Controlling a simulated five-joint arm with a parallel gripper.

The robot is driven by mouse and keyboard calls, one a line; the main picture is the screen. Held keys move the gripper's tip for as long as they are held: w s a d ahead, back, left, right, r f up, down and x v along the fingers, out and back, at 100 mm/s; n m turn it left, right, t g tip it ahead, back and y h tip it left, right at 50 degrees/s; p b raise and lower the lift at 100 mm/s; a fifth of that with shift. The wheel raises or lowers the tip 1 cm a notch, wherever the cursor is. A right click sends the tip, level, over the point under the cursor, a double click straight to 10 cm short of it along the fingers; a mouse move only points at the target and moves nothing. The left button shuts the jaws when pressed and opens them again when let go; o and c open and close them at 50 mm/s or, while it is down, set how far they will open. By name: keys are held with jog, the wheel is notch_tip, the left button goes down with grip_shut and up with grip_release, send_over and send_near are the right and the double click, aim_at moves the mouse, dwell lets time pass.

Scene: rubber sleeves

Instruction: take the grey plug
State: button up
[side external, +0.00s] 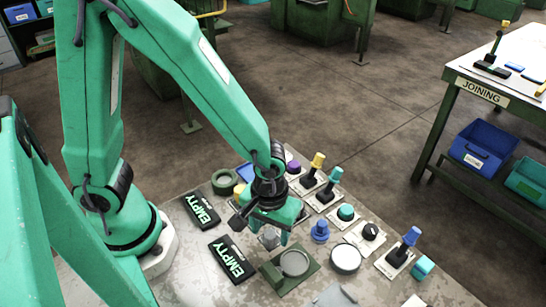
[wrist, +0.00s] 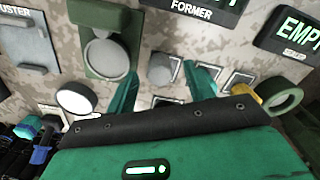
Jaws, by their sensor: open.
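The grey plug (wrist: 163,69) is a short, light grey rounded piece on a small pale plate on the bench. In the side external view the grey plug (side external: 269,239) shows partly between the fingers of my gripper (side external: 262,231). In the wrist view the two teal fingers of my gripper (wrist: 164,84) are spread apart, with the plug ahead of and between their tips. The gripper is open and holds nothing. Gaps show between the plug and both fingers. I cannot tell how high the tips are above the bench.
A green fixture with a round grey pad (side external: 294,263) stands close to the plug. A white disc (side external: 345,258), a blue piece (side external: 320,231) and several coloured handles stand to the right. Two black EMPTY signs (side external: 232,259) lie left. A green ring (side external: 224,181) lies behind.

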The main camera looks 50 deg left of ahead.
aim_at(270, 235)
jog(key=shift+f, duration=0.5)
jog(key=c, duration=1.1)
jog(key=shift+o, duration=0.2)
jog(key=shift+r, duration=0.2)
jog(key=shift+r, duration=0.75)
notch_tip(270, 235, up, 2)
jog(key=shift+s+r, duration=0.1)
jog(key=shift+r, duration=0.15)
jog(key=s+d+r, duration=0.5)
jog(key=s+r, duration=0.1)
jog(key=s, duration=0.4)
jog(key=shift+s+r, duration=0.15)
jog(key=shift+r, duration=0.2)
